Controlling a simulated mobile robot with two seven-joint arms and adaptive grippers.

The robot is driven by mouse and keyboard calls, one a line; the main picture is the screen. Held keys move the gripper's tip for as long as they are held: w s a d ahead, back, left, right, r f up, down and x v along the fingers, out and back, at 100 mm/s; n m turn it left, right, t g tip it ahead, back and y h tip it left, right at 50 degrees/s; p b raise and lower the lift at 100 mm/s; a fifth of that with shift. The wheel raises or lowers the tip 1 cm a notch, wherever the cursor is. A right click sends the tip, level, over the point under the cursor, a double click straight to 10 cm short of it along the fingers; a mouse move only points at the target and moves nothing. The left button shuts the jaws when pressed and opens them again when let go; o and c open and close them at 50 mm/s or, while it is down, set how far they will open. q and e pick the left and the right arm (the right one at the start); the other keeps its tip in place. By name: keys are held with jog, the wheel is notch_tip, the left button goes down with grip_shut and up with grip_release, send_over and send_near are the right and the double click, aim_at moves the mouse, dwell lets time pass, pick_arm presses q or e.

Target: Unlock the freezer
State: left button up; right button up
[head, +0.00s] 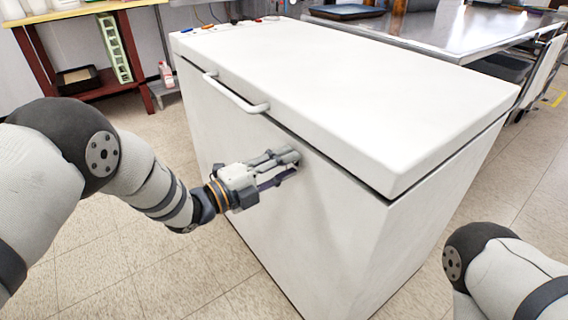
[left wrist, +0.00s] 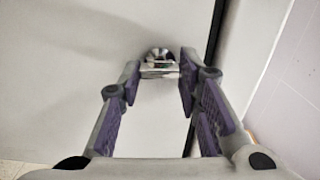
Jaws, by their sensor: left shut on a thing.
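The white chest freezer (head: 330,215) stands in the middle of the head view with its lid (head: 350,85) down. A white bar handle (head: 235,95) runs along the lid's front edge. My left gripper (head: 291,161) is at the freezer's front face, below the lid gap and the handle. In the left wrist view, my left gripper (left wrist: 160,78) is closed around a small silver key (left wrist: 159,66) at a round metal lock (left wrist: 159,52) on the front face. How deep the key sits cannot be told. My right gripper is out of view.
A steel table (head: 440,30) stands behind the freezer. Small items, among them pens, lie near the lid's far left edge. The tiled floor (head: 120,260) in front is clear.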

pick_arm(q)
jog(key=shift+m, duration=0.4)
jog(key=o, duration=1.2)
jog(key=shift+c, duration=0.2)
jog(key=v, duration=1.2)
